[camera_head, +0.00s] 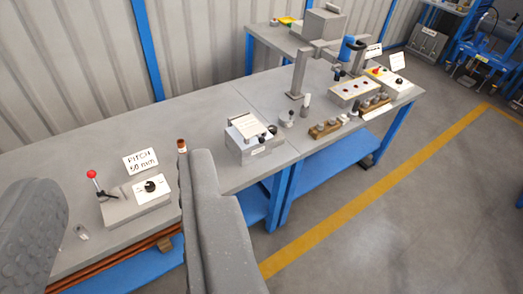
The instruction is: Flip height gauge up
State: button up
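No part is plainly readable as the height gauge, and I cannot tell which fixture it is. A grey control box (137,203) with a dial on a white plate sits on the near bench, and a lever with a red ball knob (92,174) stands at its left. A tall grey post with a horizontal arm (299,75) stands on the far bench. My gripper (122,172) is open, with one thick grey finger at the left and one at lower centre. Nothing is held between the fingers. The right finger hides part of the near bench.
A "PITCH 50 mm" sign (141,161) stands behind the box. A brown-topped cylinder (182,147) is by the right fingertip. A second box (250,138), button panels (353,89) and wooden blocks (325,129) stand farther along. Floor with a yellow line (370,193) is clear at right.

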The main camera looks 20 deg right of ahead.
aim_at(248, 126)
jog(key=z, duration=0.5)
jog(key=i, duration=1)
jog(key=z, duration=0.55)
jog(key=k, duration=0.9)
jog(key=u, duration=0.45)
jog(key=i, duration=0.65)
